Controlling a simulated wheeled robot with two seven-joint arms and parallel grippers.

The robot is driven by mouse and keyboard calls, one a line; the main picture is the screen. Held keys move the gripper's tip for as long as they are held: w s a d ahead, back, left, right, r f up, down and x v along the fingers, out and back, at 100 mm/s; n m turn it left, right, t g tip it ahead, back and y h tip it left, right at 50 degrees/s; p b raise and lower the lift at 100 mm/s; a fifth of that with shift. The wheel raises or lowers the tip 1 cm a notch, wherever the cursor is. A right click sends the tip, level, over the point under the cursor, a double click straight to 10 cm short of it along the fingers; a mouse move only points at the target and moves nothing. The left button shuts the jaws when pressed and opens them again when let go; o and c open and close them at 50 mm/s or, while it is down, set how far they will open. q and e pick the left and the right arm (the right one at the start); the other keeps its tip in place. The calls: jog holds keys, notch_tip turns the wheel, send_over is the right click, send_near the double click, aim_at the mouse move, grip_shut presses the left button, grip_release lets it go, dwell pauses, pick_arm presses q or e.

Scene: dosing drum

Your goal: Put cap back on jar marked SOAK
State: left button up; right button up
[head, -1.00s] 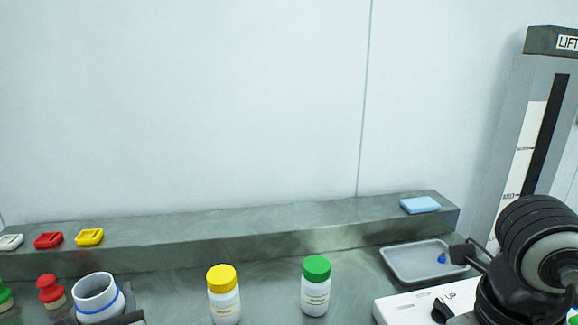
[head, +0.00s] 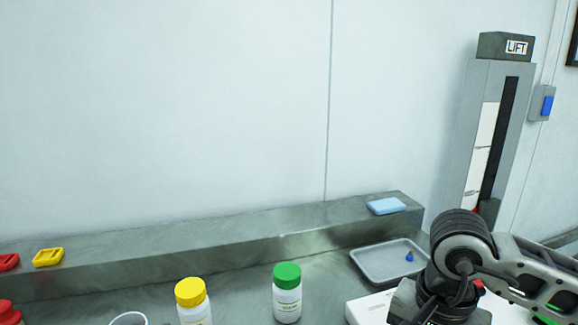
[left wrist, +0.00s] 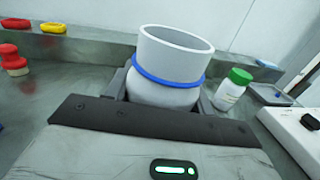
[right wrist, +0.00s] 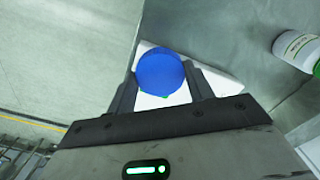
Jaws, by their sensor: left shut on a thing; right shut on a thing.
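An uncapped white jar (left wrist: 172,65) with a blue ring fills the middle of the left wrist view. My left gripper (left wrist: 163,92) is shut on it, a finger on each side. In the head view only the jar's rim (head: 128,319) shows at the bottom edge. No SOAK mark is readable on the side I see. My right gripper (right wrist: 163,92) is shut on a round blue cap (right wrist: 160,70), apart from the jar. In the head view my right arm is at the lower right; its fingertips are not seen there.
A yellow-capped jar (head: 193,303) and a green-capped jar (head: 287,293) stand on the bench. A grey tray (head: 372,270) holds a small blue item. A white device (head: 367,308) sits in front of it. A ledge (head: 240,246) with a light blue block (head: 386,206) runs behind.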

pick_arm(q)
jog(key=shift+s+d+f+m+h, duration=0.1)
jog(key=shift+d+f+m+h, duration=0.1)
jog(key=shift+d+h, duration=0.2)
jog(key=shift+s+d+f+m+h, duration=0.1)
jog(key=shift+d+f+m+h, duration=0.15)
jog(key=shift+d, duration=0.2)
pick_arm(e)
jog(key=n, duration=0.2)
jog(key=w+f+n, duration=0.1)
jog(key=shift+d+n, duration=0.25)
jog(key=shift+n, duration=0.15)
pick_arm(q)
jog(key=shift+s+d+f+m+h, duration=0.15)
jog(key=shift+d+m+h, duration=0.1)
jog(key=shift+d+h, duration=0.45)
pick_arm(e)
jog(key=n, duration=0.3)
jog(key=shift+w+d+f+n, duration=0.2)
jog(key=shift+w+f+n, duration=0.2)
pick_arm(q)
jog(key=shift+d, duration=0.1)
jog(key=w+d+m+g+h, duration=0.1)
jog(key=d+m+g+h, duration=0.3)
jog(key=d+m+h, duration=0.4)
jog(key=shift+d+r+h, duration=0.45)
jog(key=shift+d+h, duration=1.3)
jog(key=shift+d, duration=1.2)
